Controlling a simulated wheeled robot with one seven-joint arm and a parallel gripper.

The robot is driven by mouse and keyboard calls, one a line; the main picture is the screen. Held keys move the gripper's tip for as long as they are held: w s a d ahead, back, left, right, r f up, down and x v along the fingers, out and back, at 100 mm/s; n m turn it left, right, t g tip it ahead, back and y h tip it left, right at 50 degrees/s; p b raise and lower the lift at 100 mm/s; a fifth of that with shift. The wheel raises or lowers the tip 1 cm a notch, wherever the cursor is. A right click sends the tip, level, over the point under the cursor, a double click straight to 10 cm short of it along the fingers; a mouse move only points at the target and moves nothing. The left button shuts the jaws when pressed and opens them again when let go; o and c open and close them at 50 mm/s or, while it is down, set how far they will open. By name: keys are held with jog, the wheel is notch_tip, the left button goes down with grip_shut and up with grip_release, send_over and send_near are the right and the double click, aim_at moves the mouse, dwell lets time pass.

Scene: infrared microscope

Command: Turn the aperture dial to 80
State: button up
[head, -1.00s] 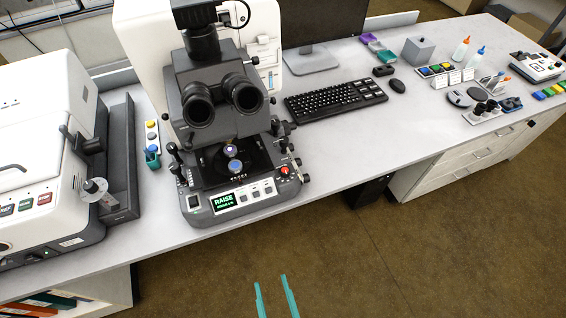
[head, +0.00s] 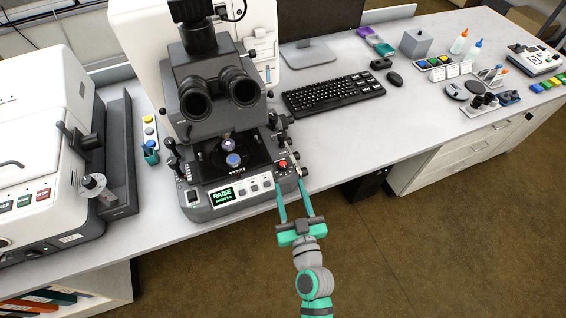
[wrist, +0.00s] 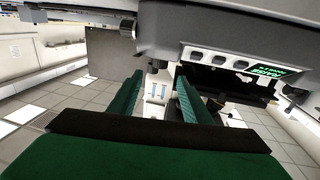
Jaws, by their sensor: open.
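The microscope (head: 222,110) stands on the bench, with a green-lit display reading RAISE (head: 222,195) on its front panel. Several dark knobs (head: 289,150) line the right side of its stage and base, and a red button or knob (head: 283,165) is at the base's right front. I cannot tell which one is the aperture dial, and no scale mark of 80 is readable. My gripper (head: 291,186) is open and empty at the microscope's right front corner. In the wrist view, the teal fingers (wrist: 159,82) are apart, below the dark microscope base, with the display (wrist: 268,77) to the right.
A white instrument (head: 45,180) with a side lever stands left of the microscope. A keyboard (head: 333,94) and mouse (head: 395,79) lie to the right, with clear bench in front of them. Open floor (head: 430,240) lies this side.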

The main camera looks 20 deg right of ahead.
aim_at(284, 168)
jog(key=w, duration=0.6)
jog(key=w+d, duration=0.1)
jog(key=w, duration=0.2)
jog(key=shift+w+d, duration=0.1)
jog(key=shift+w, duration=0.3)
jog(key=shift+c, duration=0.2)
jog(key=c, duration=1)
